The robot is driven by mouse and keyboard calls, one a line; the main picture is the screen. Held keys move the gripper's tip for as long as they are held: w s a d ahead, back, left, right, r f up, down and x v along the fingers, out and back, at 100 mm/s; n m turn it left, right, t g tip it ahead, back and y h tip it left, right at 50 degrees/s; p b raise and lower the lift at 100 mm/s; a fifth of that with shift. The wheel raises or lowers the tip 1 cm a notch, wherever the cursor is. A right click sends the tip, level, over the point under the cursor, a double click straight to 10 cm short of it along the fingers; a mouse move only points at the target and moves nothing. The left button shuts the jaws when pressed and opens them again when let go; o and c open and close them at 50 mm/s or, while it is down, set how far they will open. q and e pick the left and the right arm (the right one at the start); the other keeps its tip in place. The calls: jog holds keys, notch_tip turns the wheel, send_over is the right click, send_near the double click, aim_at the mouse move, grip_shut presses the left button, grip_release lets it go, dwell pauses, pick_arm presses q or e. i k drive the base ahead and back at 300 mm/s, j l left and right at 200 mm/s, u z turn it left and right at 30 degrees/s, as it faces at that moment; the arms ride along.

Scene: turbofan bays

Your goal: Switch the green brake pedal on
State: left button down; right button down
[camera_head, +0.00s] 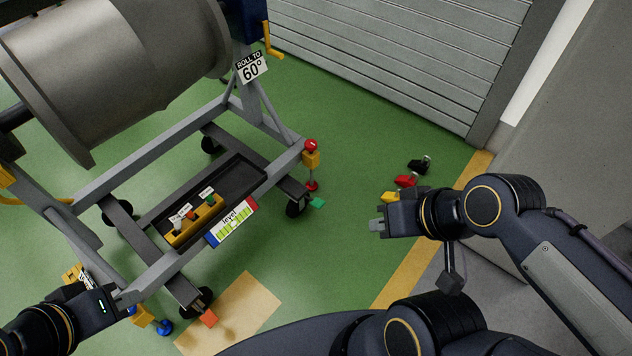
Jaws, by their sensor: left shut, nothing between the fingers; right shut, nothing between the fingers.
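The green brake pedal (317,203) is a small flat green tab beside the caster (297,207) at the cart's right corner, close to the floor. Whether it is pressed down or raised is too small to tell. My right gripper (377,226) is shut and empty, to the right of the green pedal and apart from it. My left gripper (125,300) is shut and empty at the lower left, near the cart's front left corner, far from the green pedal.
An orange pedal (208,317) sits by the front caster (197,302). A yellow post with a red knob (311,147) stands above the green pedal. Black, red and yellow chocks (406,180) lie on the floor near the shutter (400,60). Green floor between pedal and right gripper is clear.

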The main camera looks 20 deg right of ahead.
aim_at(318, 203)
jog(key=i+l+u, duration=0.15)
jog(key=i+l, duration=0.15)
jog(key=i, duration=0.25)
jog(key=i+l+u, duration=0.15)
jog(key=i+l, duration=0.2)
jog(key=i, duration=0.15)
